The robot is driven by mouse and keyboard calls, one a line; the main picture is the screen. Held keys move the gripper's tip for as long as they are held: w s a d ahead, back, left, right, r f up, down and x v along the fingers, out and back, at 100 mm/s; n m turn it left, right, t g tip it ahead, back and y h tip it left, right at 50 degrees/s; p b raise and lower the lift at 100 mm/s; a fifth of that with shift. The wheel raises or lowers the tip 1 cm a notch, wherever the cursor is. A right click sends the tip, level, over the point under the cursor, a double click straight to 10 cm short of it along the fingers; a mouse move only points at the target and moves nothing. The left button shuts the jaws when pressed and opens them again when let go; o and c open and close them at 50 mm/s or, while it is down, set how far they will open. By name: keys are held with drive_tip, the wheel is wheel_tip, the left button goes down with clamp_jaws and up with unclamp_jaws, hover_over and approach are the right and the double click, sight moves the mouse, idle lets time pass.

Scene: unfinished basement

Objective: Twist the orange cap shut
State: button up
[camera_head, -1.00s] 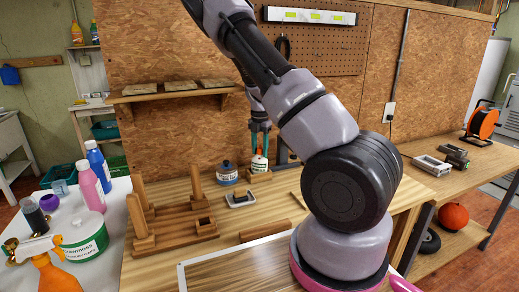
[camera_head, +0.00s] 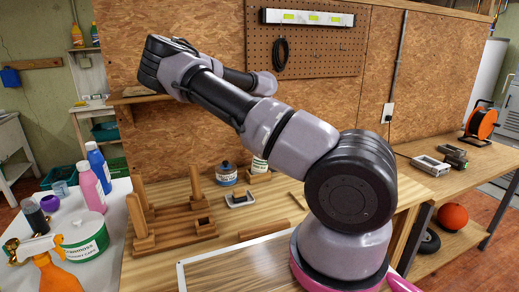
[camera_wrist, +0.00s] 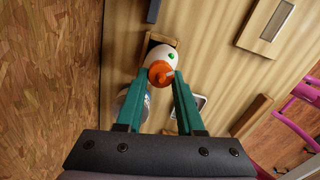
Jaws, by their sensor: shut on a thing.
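The orange cap (camera_wrist: 160,72) sits on top of a white bottle (camera_wrist: 163,53) in the wrist view. The bottle's lower part (camera_head: 259,164) shows in the head view, where my arm hides its top and the cap. It stands upright in a small wooden block holder (camera_head: 260,178) on the workbench. My gripper (camera_wrist: 161,76) has its two teal fingers shut on the cap, one on each side. In the head view my gripper is hidden behind my arm.
A dark-lidded jar (camera_head: 226,173) stands left of the bottle, close by. A small grey tray (camera_head: 239,199) and a wooden peg rack (camera_head: 180,232) are on the bench in front. The chipboard wall (camera_head: 200,125) rises behind.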

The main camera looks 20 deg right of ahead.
drive_tip(key=shift+o, duration=0.2)
drive_tip(key=shift+s+a+f+m+g, duration=0.15)
drive_tip(key=shift+s+f+m, duration=0.05)
drive_tip(key=shift+f+m, duration=0.4)
drive_tip(key=shift+s+a+f+m+g, duration=0.1)
drive_tip(key=shift+s+f+m+g, duration=0.1)
drive_tip(key=shift+f+m, duration=0.35)
drive_tip(key=shift+w+a+m, duration=0.1)
drive_tip(key=shift+a+m, duration=0.05)
drive_tip(key=shift+m, duration=0.6)
drive_tip(key=shift+f+m, duration=0.15)
drive_tip(key=shift+m, duration=0.35)
drive_tip(key=shift+o, duration=0.3)
drive_tip(key=shift+w+a+f+m, duration=0.2)
drive_tip(key=shift+w+a+m, duration=0.25)
drive_tip(key=shift+m, duration=0.35)
drive_tip(key=shift+o, duration=0.3)
drive_tip(key=shift+w+a+r+m, duration=0.1)
drive_tip(key=shift+w+a+m, duration=0.2)
drive_tip(key=shift+m, duration=0.6)
drive_tip(key=shift+r+m, duration=0.15)
drive_tip(key=shift+m, duration=0.15)
drive_tip(key=shift+c, duration=0.2)
drive_tip(key=shift+d, duration=0.1)
